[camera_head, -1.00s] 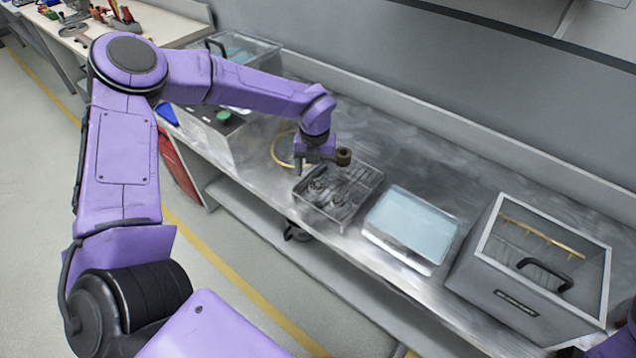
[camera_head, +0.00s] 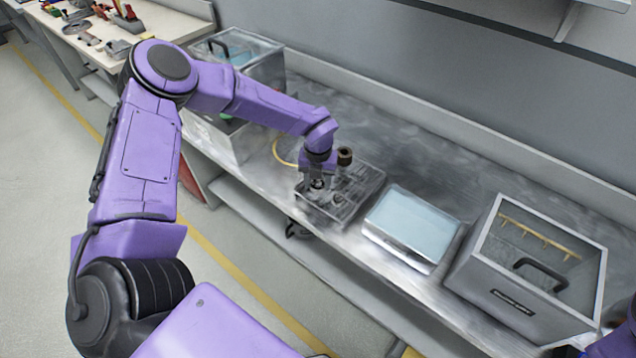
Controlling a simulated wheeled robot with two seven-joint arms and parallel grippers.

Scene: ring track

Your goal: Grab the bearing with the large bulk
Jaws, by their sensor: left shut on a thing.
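A clear tray (camera_head: 362,200) with small metal parts stands on the steel bench. The fingers and the tray's contents are small and blurred, so the part's size is hard to judge. My right gripper is not in view; only a bit of purple shows at the right edge.
A flat device with a pale blue top (camera_head: 412,222) lies right of the tray. An open grey box with a black handle (camera_head: 515,292) stands further right. A lidded bin (camera_head: 236,55) is at the back left. The bench behind the tray is clear.

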